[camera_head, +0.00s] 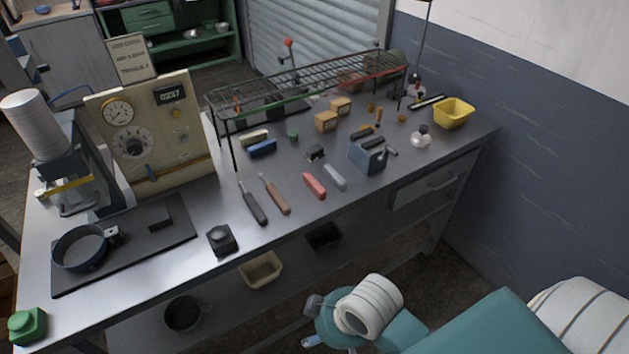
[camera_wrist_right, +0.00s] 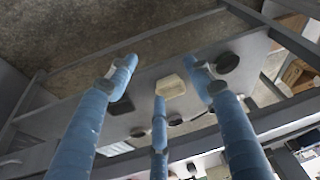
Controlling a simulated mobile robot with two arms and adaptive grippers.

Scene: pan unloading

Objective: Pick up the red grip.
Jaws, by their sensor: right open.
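The red grip (camera_head: 314,185) lies flat on the grey metal workbench (camera_head: 345,215) in the head view, near the middle of its front side. A pale grey-blue grip (camera_head: 335,177) lies just right of it, and brown-handled (camera_head: 274,195) and black-handled (camera_head: 252,204) tools lie to its left. My right gripper (camera_head: 310,322) is in front of the bench, well apart from the red grip. Its blue fingers are spread and empty in the right wrist view (camera_wrist_right: 160,82). I cannot make out the red grip in that view. My left gripper is not in view.
A blue-grey block device (camera_head: 367,156) stands right of the grips, and a wire rack (camera_head: 310,85) stands behind them. A black knob-like block (camera_head: 221,240) sits at the front edge. Under the bench, a shelf holds a beige bin (camera_head: 261,270). Bare benchtop lies in front of the grips.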

